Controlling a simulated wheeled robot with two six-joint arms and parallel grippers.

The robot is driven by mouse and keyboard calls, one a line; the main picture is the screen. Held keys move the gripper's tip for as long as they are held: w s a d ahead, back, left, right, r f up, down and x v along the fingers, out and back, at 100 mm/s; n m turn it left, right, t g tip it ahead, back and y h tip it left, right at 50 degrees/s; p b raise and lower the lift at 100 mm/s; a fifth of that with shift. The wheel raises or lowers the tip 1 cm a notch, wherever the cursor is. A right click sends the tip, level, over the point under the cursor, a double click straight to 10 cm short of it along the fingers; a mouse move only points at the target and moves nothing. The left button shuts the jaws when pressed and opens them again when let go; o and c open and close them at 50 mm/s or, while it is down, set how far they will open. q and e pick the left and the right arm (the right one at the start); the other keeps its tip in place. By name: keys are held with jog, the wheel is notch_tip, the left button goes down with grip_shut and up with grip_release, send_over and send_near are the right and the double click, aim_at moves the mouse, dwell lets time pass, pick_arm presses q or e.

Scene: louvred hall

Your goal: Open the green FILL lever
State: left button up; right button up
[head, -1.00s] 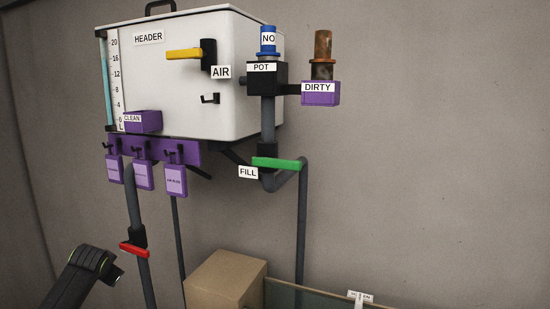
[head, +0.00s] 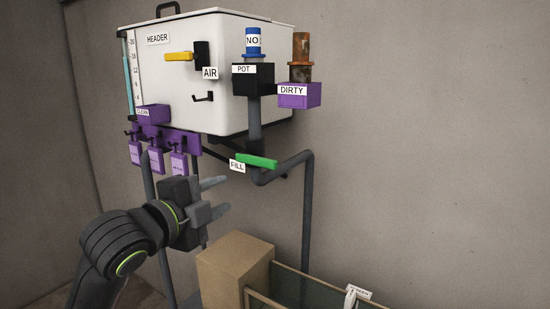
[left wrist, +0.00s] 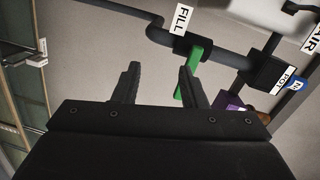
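The green FILL lever (head: 257,160) sits on the bend of the grey pipe below the header tank, just right of the white FILL label (head: 238,166). It lies roughly sideways across the pipe in the head view. My left gripper (head: 222,196) is open and empty, below and left of the lever, its two fingers pointing right. In the left wrist view the lever (left wrist: 193,76) shows beyond the fingers (left wrist: 158,82), close to the right-hand finger, which covers part of it. I cannot see contact. My right gripper is not in view.
A cardboard box (head: 232,270) and a glass-sided frame (head: 310,292) stand below. The wall at right is clear.

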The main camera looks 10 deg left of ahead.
aim_at(261, 164)
pick_arm(q)
jog(key=s+d+r+m+h, duration=0.1)
jog(key=s+d+r+m, duration=0.2)
jog(key=r, duration=0.1)
jog(key=shift+t+h, duration=0.3)
jog(key=b+x, duration=0.3)
jog(key=x, duration=0.6)
jog(key=shift+d+r, duration=0.1)
jog(key=shift+d, duration=0.05)
jog(key=shift+w, duration=0.2)
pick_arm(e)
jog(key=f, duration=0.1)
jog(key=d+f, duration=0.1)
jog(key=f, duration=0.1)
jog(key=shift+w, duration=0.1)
pick_arm(q)
jog(key=shift+r, duration=0.1)
jog(key=shift+w, duration=0.1)
grip_shut()
